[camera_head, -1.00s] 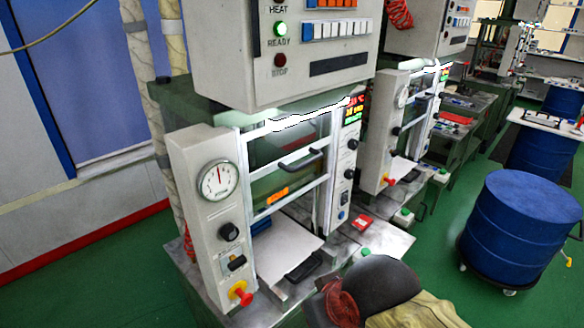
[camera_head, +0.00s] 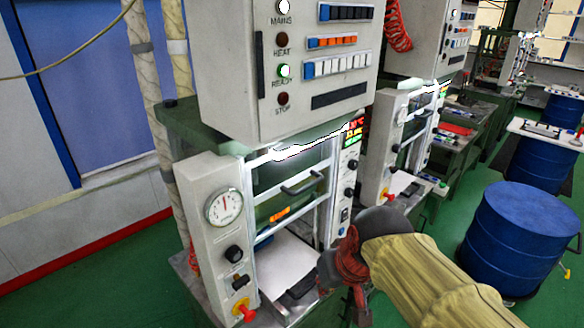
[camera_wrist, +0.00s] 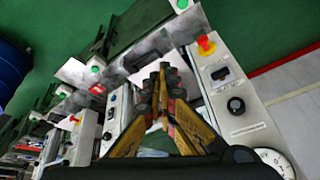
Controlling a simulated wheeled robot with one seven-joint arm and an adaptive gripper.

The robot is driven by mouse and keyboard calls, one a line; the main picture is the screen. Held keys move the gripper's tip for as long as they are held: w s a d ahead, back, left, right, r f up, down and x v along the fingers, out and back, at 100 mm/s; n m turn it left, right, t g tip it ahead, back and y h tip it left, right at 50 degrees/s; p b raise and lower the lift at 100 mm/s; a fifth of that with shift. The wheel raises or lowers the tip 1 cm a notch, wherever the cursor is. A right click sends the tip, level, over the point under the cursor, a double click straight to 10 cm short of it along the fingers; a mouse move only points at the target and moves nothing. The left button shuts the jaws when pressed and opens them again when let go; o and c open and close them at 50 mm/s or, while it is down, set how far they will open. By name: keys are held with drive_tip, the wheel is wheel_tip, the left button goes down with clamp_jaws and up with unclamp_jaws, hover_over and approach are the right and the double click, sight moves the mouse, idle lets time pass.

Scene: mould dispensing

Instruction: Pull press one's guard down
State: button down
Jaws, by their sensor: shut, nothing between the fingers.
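Press one (camera_head: 224,175) is the near press, with a round gauge and a red knob on its left column. Its guard is a pale-framed window with a dark handle (camera_head: 303,185) across it. The guard sits raised, with the press bed open below it. My gripper (camera_wrist: 162,70) is shut and empty in the wrist view, its fingertips in front of the press's pale bed. In the head view my gripper (camera_head: 350,268) is dark red, to the lower right of the handle and apart from it. The guard is not clearly seen in the wrist view.
A grey control box (camera_head: 290,70) overhangs the press. A second press (camera_head: 388,140) stands close behind to the right. A blue drum (camera_head: 525,235) stands on the green floor at right. A flat pale plate (camera_head: 283,264) lies on the press bed.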

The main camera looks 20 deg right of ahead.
sight(292, 192)
drive_tip(key=w+d+r+n+t+y+p, duration=0.15)
drive_tip(key=w+r+n, duration=0.25)
drive_tip(key=w+r, duration=0.5)
drive_tip(key=w+d+r+n+t+y+p, duration=0.1)
drive_tip(key=w+d+r+n+t+p, duration=0.15)
drive_tip(key=w+r, duration=0.65)
drive_tip(key=shift+n, duration=0.45)
drive_tip(key=x, duration=0.3)
drive_tip(key=d+x, duration=0.1)
drive_tip(key=x, duration=0.7)
drive_tip(key=shift+d+f, duration=0.15)
drive_tip(key=shift+d, duration=0.1)
drive_tip(key=shift+f, duration=0.1)
